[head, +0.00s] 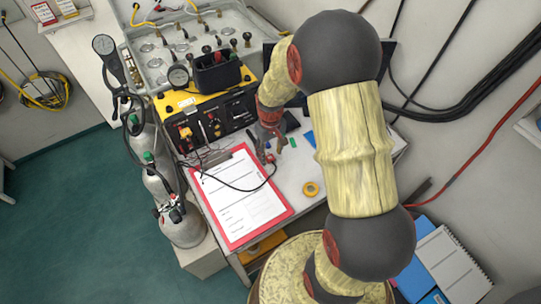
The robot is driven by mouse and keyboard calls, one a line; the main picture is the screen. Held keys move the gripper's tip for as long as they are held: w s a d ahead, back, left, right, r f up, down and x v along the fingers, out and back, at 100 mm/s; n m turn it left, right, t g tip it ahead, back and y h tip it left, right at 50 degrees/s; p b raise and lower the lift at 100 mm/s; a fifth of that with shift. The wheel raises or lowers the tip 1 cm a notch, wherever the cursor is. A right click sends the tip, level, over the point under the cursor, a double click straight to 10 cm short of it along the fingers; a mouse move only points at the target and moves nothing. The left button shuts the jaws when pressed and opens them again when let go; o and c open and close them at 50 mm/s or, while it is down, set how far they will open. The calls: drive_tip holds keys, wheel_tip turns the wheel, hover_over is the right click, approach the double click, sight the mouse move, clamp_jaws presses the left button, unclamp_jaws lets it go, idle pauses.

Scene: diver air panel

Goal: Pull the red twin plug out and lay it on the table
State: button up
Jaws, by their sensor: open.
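My gripper (269,149) points down over the white table (295,172), just right of the clipboard's top edge. Its fingers are apart. A small red piece that looks like the red twin plug (271,158) is at the fingertips, low over or on the table; I cannot tell if it touches them. A thin black lead runs from near it across the clipboard towards the black and yellow air panel box (222,108). Red and orange fittings (186,133) show on the box's front. The sockets near my wrist are partly hidden by my arm.
A red clipboard (285,208) with white paper covers the table's front left. A yellow tape roll (311,188) lies to the right, with bare table around it. Grey cylinders (182,222) stand left of the table. An open case with gauges (158,68) is behind the box.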

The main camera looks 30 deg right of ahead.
wheel_tip(320, 180, up, 10)
drive_tip(key=shift+f, duration=0.15)
idle(0.3)
drive_tip(key=s+a+r+t, duration=0.2)
drive_tip(key=s+a+r, duration=0.4)
drive_tip(key=s+r, duration=0.3)
drive_tip(key=s+a+r+t, duration=0.3)
drive_tip(key=s+a+r, duration=0.3)
drive_tip(key=s+r, duration=0.3)
wheel_tip(320, 180, up, 3)
drive_tip(key=shift+s+f+t, duration=0.15)
drive_tip(key=shift+t, duration=0.15)
drive_tip(key=shift+o, duration=1)
